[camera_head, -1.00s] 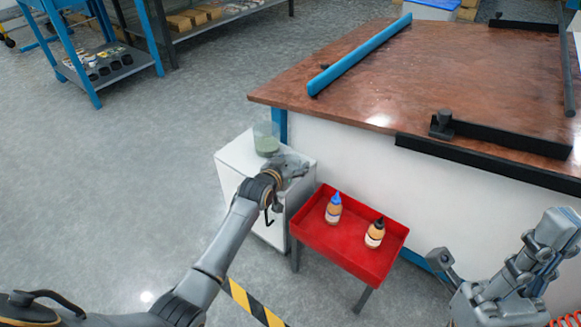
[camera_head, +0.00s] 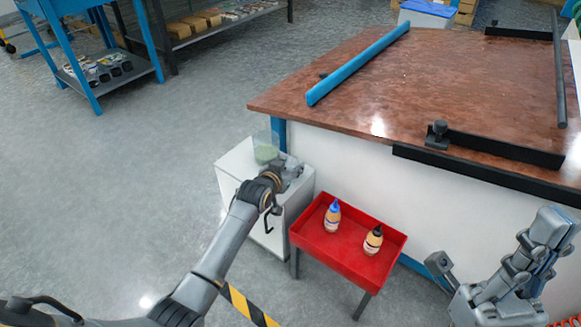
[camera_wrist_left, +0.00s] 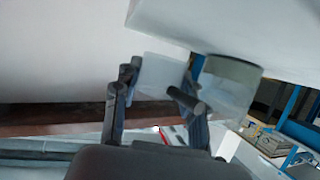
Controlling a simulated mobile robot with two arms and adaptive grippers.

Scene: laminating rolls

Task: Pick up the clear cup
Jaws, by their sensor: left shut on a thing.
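A small pale, see-through cup (camera_wrist_left: 162,80) sits between the fingers of my left gripper (camera_wrist_left: 155,95) in the left wrist view; the fingers are shut on it. In the head view my left gripper (camera_head: 290,170) is over the white cabinet (camera_head: 238,160), and the cup is mostly hidden and hard to make out. I cannot tell whether the cup still touches the cabinet top. A larger clear container (camera_head: 266,148) with green contents stands just behind the gripper; it also shows in the wrist view (camera_wrist_left: 232,85). My right gripper (camera_head: 440,263) is low at the right, its jaw state unclear.
A red tray table (camera_head: 345,262) beside the cabinet holds a blue-capped bottle (camera_head: 332,216) and a black-capped bottle (camera_head: 373,241). A large brown-topped table (camera_head: 375,95) stands behind. The floor at left is open.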

